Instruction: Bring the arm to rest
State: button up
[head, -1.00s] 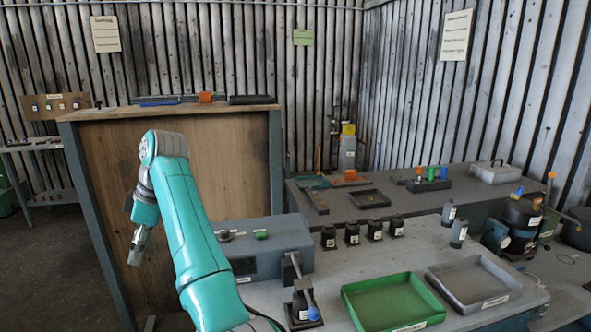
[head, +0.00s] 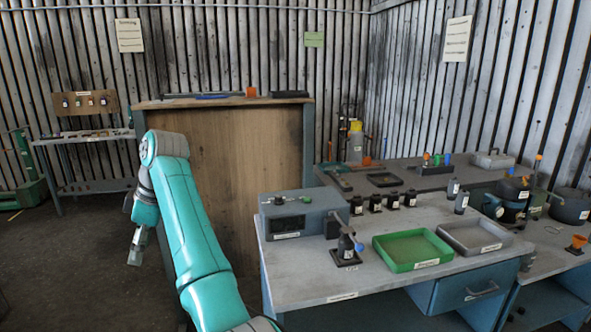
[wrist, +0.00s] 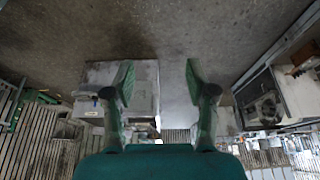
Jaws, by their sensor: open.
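My arm is teal and stands folded at the left of the head view, with its upper link raised and its forearm hanging down. My gripper (head: 136,250) hangs at the end of the arm, to the left of the wooden panel and clear of the workbench. In the wrist view my gripper (wrist: 158,85) shows two separated fingers with nothing between them. The fingers touch nothing that I can see.
A grey workbench (head: 310,283) stands to the right with a green tray (head: 421,264), a grey tray (head: 447,232), a grey box device (head: 285,228) and several black bottles. A wooden panel (head: 255,185) stands behind my arm. Open floor (head: 65,270) lies at the left.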

jog(key=w+d+f+m+t, duration=0.1)
jog(key=d+f+m, duration=0.15)
jog(key=f, duration=0.75)
jog(key=w+d+f+m+t+y, duration=0.1)
jog(key=d+f, duration=0.3)
jog(key=f, duration=0.6)
jog(key=w+d+f+m+t, duration=0.15)
jog(key=d+f, duration=0.25)
jog(key=f, duration=0.6)
jog(key=s+d+f+m+t, duration=0.25)
jog(key=s+d+f, duration=0.35)
jog(key=d+f, duration=0.35)
jog(key=s+d+f+m+t, duration=0.2)
jog(key=s+d+f+m, duration=0.2)
jog(key=s+d+f, duration=0.45)
jog(key=s+d+m+t+h, duration=0.2)
jog(key=s+d+m, duration=0.1)
jog(key=s+d, duration=0.75)
jog(key=s+d+m+t+h, duration=0.1)
jog(key=s+d+m+t, duration=0.1)
jog(key=s+d, duration=0.8)
jog(key=s+d+r+m+t+h, duration=0.2)
jog(key=s+r+m+t, duration=0.1)
jog(key=s+r, duration=1.8)
jog(key=shift+d+r+m+t, duration=0.2)
jog(key=shift+m+t, duration=0.2)
jog(key=shift+m, duration=0.25)
jog(key=shift+s, duration=0.1)
